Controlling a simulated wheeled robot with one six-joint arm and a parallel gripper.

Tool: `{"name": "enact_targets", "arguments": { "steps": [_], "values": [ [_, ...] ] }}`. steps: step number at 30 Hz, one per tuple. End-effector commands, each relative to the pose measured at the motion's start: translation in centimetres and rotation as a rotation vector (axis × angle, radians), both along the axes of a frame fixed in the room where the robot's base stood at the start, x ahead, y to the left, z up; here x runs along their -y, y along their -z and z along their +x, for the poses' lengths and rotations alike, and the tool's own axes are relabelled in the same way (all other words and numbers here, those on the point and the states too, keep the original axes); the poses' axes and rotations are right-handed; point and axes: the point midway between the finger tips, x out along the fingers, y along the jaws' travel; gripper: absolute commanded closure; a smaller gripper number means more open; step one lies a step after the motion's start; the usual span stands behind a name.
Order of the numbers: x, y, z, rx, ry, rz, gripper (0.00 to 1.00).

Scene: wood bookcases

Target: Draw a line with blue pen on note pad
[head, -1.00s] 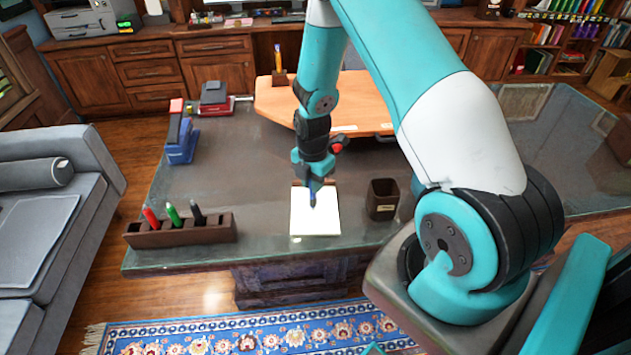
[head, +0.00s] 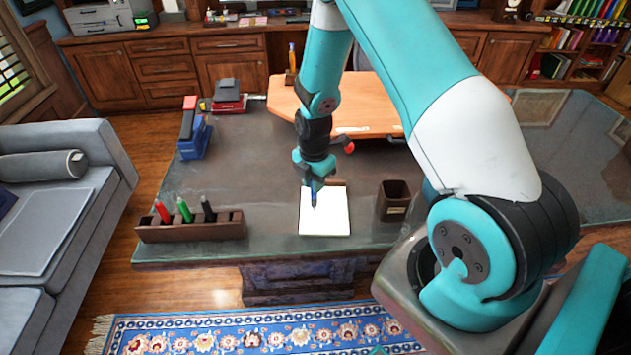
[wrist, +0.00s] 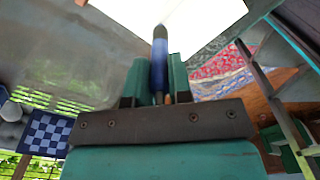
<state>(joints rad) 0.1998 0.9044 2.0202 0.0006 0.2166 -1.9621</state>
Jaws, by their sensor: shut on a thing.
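My gripper (head: 314,184) is shut on the blue pen (head: 314,197) and holds it over the note pad, tip down. In the wrist view the blue pen (wrist: 160,62) sits between the fingers of the gripper (wrist: 158,82), its dark end reaching toward the white sheet. The white note pad (head: 335,216) lies flat near the front edge of the desk. It also shows in the wrist view (wrist: 195,18). I cannot tell whether the tip touches the paper. No line is clearly visible on it.
A brown pen rack (head: 190,230) with red, green and black pens stands left of the pad. A dark empty-looking cup (head: 393,202) stands close on its right. A blue stapler-like object (head: 194,140) and an orange board (head: 370,103) are farther back. The desk between is clear.

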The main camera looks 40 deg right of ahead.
Motion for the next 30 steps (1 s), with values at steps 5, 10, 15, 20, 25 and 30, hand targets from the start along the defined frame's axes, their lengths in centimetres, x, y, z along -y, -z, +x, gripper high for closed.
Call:
{"name": "enact_targets", "arguments": {
  "steps": [5, 10, 15, 20, 25, 30],
  "values": [
    [0.0, -0.4, 0.0, 0.0, 0.0, 0.0, 1.0],
    [0.0, -1.8, 0.0, 0.0, 0.0, 0.0, 1.0],
    [0.0, -3.3, 0.0, -0.001, 0.0, 0.0, 1.0],
    [0.0, -4.6, 0.0, 0.0, 0.0, 0.0, 1.0],
    [0.0, -6.0, 0.0, 0.001, 0.0, -0.001, 1.0],
    [0.0, -7.5, 0.0, 0.001, 0.0, 0.0, 1.0]
  ]
}}
